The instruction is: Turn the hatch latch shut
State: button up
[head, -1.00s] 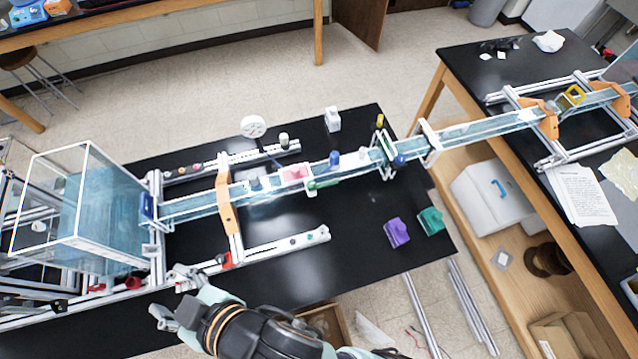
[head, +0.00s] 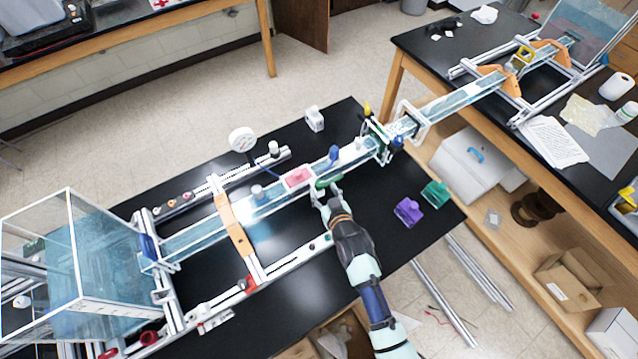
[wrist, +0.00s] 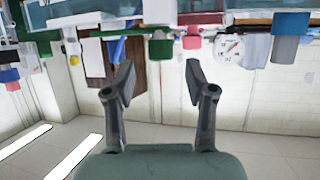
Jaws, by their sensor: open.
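A clear water channel (head: 215,222) runs diagonally across the black table. A pink panel (head: 298,177) sits on it, with a green lever-like piece (head: 326,183) on its near side. The green piece may be the hatch latch; I cannot tell for sure. My gripper (head: 325,198) is at the channel's near side, close to the green piece and partly overlapping it in the head view. In the wrist view my gripper (wrist: 158,72) is open, with nothing between the fingers. Green parts (wrist: 160,48) show beyond the fingertips there. Contact cannot be told.
A white round gauge (head: 242,140) stands behind the channel. An orange bracket (head: 236,228) crosses it to the left. Purple (head: 408,211) and green (head: 435,193) blocks lie to the right of my arm. A water tank (head: 85,270) stands at left.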

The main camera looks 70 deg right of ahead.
aim_at(320, 185)
jog(key=x, duration=0.5)
jog(key=shift+w, duration=0.1)
grip_shut()
